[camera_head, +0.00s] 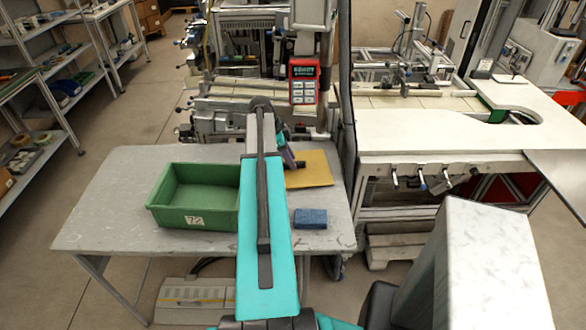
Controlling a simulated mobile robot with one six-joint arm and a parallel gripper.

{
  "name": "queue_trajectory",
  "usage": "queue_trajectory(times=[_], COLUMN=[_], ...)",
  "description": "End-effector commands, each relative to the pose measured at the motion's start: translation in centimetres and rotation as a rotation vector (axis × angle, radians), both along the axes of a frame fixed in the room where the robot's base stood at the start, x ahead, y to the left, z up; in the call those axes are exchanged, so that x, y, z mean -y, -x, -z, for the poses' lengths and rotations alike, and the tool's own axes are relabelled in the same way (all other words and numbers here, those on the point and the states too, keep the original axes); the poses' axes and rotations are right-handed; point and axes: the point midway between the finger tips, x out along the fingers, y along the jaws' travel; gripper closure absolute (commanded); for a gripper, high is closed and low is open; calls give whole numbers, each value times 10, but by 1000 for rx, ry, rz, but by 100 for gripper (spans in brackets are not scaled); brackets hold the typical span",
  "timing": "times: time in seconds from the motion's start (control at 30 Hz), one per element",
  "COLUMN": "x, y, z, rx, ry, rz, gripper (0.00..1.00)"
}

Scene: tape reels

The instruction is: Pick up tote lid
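A flat yellow panel (309,169), which may be the tote lid, lies on the grey table (110,205) near its back right. An open green tote (196,196) with a white "72" label stands to the left of it and looks empty. My teal arm reaches over the table between them and hides part of the tote's right side and perhaps the panel's left part. My gripper (292,161) shows only as a small dark and purple part past the arm, over the panel's left edge. Its fingers are too small and hidden to tell their state or whether they touch the panel.
A blue block (310,218) lies on the table in front of the panel. Machinery with a red control box (304,81) stands behind the table. A white-topped bench (440,127) stands at right. The table's left part is clear.

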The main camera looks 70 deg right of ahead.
Motion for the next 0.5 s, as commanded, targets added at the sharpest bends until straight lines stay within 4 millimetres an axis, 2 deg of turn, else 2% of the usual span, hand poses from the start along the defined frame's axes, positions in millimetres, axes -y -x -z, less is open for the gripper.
queue_trajectory(times=[0.2,0.5], x=[2,3], y=[5,5], z=[13,15], rx=[0,0], ry=[0,0], rz=[1,1], gripper=[62,62])
